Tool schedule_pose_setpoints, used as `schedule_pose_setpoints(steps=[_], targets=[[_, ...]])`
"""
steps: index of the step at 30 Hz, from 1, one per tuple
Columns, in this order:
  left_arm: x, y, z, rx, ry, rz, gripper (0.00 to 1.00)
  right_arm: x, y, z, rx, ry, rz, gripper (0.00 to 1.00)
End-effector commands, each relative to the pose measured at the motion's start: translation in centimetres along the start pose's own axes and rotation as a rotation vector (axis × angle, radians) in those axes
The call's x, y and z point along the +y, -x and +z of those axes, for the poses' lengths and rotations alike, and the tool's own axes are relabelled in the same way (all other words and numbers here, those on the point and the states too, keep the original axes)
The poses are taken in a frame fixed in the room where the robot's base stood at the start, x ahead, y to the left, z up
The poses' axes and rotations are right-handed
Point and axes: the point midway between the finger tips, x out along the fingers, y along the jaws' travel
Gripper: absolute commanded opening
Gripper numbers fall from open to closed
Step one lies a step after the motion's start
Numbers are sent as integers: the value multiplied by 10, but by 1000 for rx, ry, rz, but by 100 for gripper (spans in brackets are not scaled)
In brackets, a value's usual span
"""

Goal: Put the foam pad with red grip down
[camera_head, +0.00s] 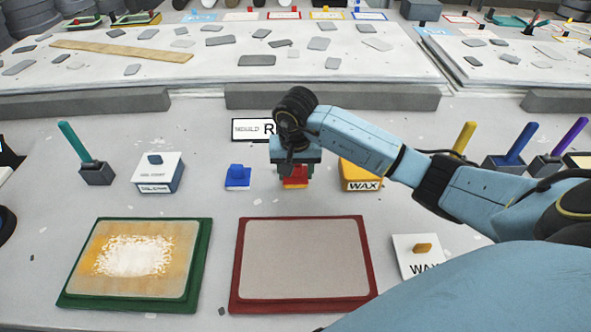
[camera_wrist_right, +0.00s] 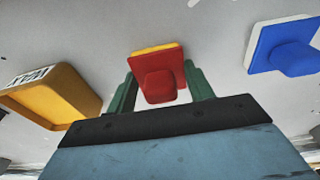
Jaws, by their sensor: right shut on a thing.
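The foam pad with red grip (camera_head: 295,182) is between the fingers of my right gripper (camera_head: 295,165), which is shut on it. In the right wrist view the pad (camera_wrist_right: 157,66) shows its red top and grip, with a thin yellow edge, between the two green fingers (camera_wrist_right: 160,92). The pad is at or just above the grey table, between a blue pad and a yellow wax box; I cannot tell whether it touches the table. The gripper and wrist hide part of it in the head view. My left gripper is not in view.
The blue-grip pad (camera_head: 238,178) stands left of the held pad, the yellow wax box (camera_head: 361,176) right. A red-framed mould (camera_head: 237,284) and a green-framed mould (camera_head: 197,275) lie in front. A white gel-coat box (camera_head: 170,165) stands at left, a white wax box (camera_head: 405,246) at right.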

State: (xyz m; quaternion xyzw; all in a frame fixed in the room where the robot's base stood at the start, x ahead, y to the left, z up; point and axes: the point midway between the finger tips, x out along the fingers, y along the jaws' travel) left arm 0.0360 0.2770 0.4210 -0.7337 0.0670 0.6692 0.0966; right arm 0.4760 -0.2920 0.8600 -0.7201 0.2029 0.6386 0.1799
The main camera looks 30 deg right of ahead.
Motion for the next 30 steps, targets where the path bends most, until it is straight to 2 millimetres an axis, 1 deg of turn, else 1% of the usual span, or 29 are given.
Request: schedule_pose_setpoints(steps=[3, 8, 9, 13, 21, 24, 26, 29, 30], targets=[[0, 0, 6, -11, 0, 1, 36, 0, 1, 0, 1, 0, 0, 34], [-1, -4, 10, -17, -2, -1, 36, 0, -4, 0, 2, 0, 1, 34], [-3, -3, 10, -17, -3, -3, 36, 0, -3, 0, 2, 0, 1, 57], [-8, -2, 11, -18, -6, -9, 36, 0, -2, 0, 1, 0, 1, 74], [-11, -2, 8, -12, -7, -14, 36, 0, -2, 0, 1, 0, 0, 74], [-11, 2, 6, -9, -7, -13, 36, 0, 2, 0, -1, 0, 0, 74], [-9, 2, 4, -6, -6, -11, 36, 0, 9, -2, 4, 0, 0, 74], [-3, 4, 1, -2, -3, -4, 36, 0, 28, -2, 6, 1, 0, 74], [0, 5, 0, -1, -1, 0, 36, 0, 37, -2, 7, 0, -1, 74]])
